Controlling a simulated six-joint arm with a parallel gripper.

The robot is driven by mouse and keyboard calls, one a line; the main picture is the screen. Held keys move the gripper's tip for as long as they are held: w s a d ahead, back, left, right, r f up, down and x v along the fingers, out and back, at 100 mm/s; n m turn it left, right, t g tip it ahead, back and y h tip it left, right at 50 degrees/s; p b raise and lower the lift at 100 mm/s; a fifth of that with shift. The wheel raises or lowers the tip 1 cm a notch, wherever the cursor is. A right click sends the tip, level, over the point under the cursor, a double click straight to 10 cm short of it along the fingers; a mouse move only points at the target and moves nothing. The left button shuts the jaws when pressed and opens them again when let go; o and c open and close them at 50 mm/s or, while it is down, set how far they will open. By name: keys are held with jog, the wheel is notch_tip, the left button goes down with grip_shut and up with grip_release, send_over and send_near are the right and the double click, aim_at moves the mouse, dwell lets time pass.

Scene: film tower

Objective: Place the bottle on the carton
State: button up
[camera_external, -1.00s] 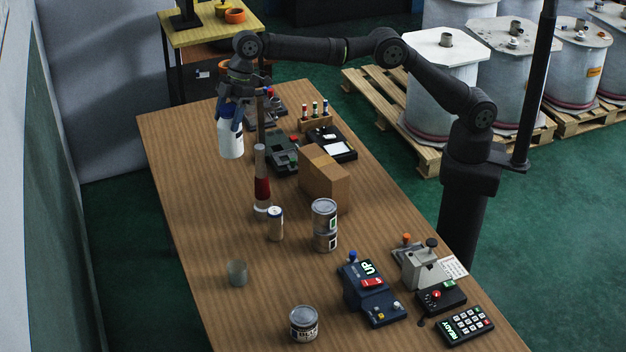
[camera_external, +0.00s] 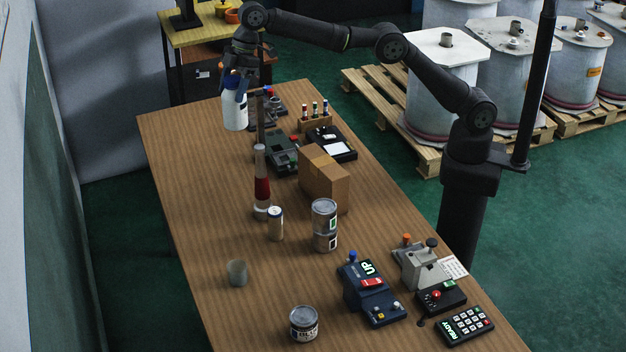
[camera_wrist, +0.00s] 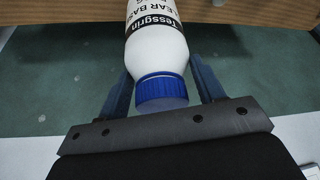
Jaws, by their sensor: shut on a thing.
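The white bottle (camera_external: 235,112) with a dark label hangs upright in my gripper (camera_external: 236,82), above the far left part of the table. In the wrist view the bottle (camera_wrist: 158,52) has a blue cap, and my gripper (camera_wrist: 160,88) has its two blue fingers on either side of the bottle near the cap. The brown cardboard carton (camera_external: 324,182) stands on the table to the right of and nearer than the bottle. Its top is flat and bare.

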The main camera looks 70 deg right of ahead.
jog(key=s+d+r, duration=0.2)
jog(key=s+d, duration=0.1)
jog(key=d, duration=0.4)
jog(key=s+d+r, duration=0.1)
jog(key=s+d, duration=0.2)
jog(key=d, duration=0.4)
jog(key=s+d+f+m, duration=0.1)
jog(key=s+d+f, duration=0.3)
jog(key=s+d, duration=0.9)
jog(key=a+f, duration=0.5)
jog(key=f, duration=0.3)
jog(key=s+a+f, duration=0.1)
jog(key=a+f, duration=0.4)
jog(key=f, duration=0.3)
jog(key=shift+a+f, duration=0.35)
jog(key=shift+f, duration=0.15)
jog(key=o, duration=1.7)
jog(key=shift+c, duration=0.2)
